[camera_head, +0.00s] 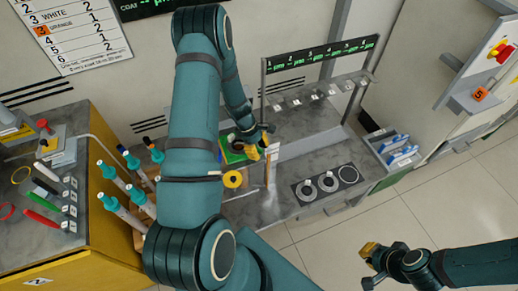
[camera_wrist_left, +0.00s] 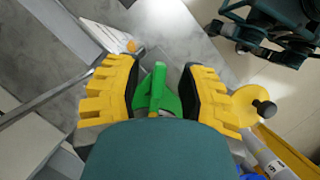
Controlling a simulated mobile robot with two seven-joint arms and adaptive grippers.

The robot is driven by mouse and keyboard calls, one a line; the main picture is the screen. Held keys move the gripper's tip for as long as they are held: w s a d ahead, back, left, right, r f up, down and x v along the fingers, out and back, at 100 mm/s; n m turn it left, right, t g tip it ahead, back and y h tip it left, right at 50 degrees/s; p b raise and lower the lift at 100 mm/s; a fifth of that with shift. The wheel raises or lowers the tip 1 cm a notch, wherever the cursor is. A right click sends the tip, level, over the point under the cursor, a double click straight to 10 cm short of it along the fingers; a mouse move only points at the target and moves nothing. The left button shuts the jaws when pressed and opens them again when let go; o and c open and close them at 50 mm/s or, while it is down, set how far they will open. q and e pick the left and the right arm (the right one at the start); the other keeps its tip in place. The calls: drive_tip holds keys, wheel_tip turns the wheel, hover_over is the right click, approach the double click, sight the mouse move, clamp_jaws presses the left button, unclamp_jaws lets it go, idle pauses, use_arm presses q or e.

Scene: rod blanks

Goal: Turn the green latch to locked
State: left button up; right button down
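The green latch (camera_wrist_left: 158,92) shows in the left wrist view between the two yellow-and-black fingers of my left gripper (camera_wrist_left: 160,88). Its narrow raised handle points up the picture, with wider green parts on both sides. The fingers stand apart, one on each side of it, and no firm grip shows. In the head view my left gripper (camera_head: 257,149) is over the bench beside a green patch (camera_head: 232,156), mostly hidden by my arm. My right gripper (camera_head: 372,265) is low at the right, empty, with its fingers apart.
A yellow disc (camera_head: 232,180) with a dark knob is close to the left gripper. A plate with round dials (camera_head: 328,185) and a rack under a green-text sign (camera_head: 318,55) share the bench. Teal-capped rods (camera_head: 113,175) stand at the left.

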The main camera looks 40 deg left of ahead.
use_arm(q)
drive_tip(key=shift+r, duration=0.1)
drive_tip(key=v, duration=1.2)
drive_tip(key=shift+d, duration=0.1)
drive_tip(key=s+d+f+m, duration=0.2)
drive_tip(key=d+m, duration=0.4)
drive_tip(key=d, duration=0.4)
drive_tip(key=s+d+f+m, duration=0.3)
drive_tip(key=d+m, duration=0.3)
drive_tip(key=d, duration=0.5)
drive_tip(key=s+d+f+m+t, duration=0.1)
drive_tip(key=s+d+f+m, duration=0.2)
drive_tip(key=d+m, duration=0.3)
drive_tip(key=d, duration=0.4)
drive_tip(key=shift+d+f+m+y, duration=0.15)
drive_tip(key=shift+d+m+y, duration=0.15)
drive_tip(key=shift+y, duration=0.1)
